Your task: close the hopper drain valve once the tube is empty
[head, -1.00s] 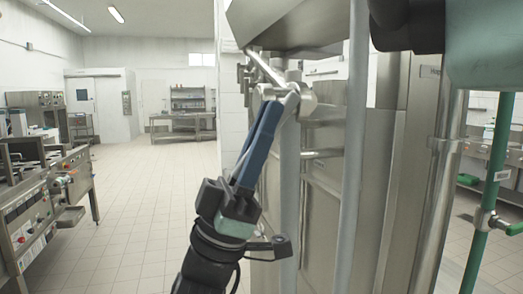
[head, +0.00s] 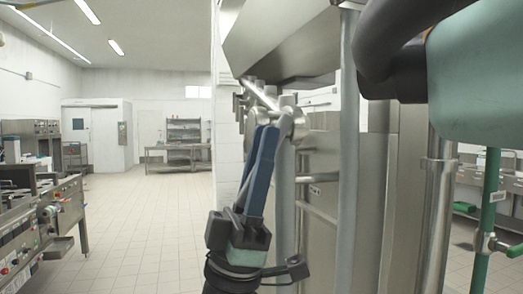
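A steel hopper (head: 285,40) with a sloped underside fills the upper middle of the head view. Below it is a metal valve (head: 290,122) on a vertical pipe, with a bar-like handle (head: 262,95) slanting up and to the left. My gripper (head: 266,132) points up at the valve from below. Its two blue fingers lie close together, with their tips overlapping the round valve body in the picture. Whether they touch or grip any part of it cannot be told. The tube's contents do not show.
A vertical steel post (head: 348,150) stands just right of the valve, with steel cabinet panels behind. A green pipe (head: 488,200) with a green-handled valve is at far right. Control benches (head: 45,235) line the left. The tiled floor (head: 150,220) between is clear.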

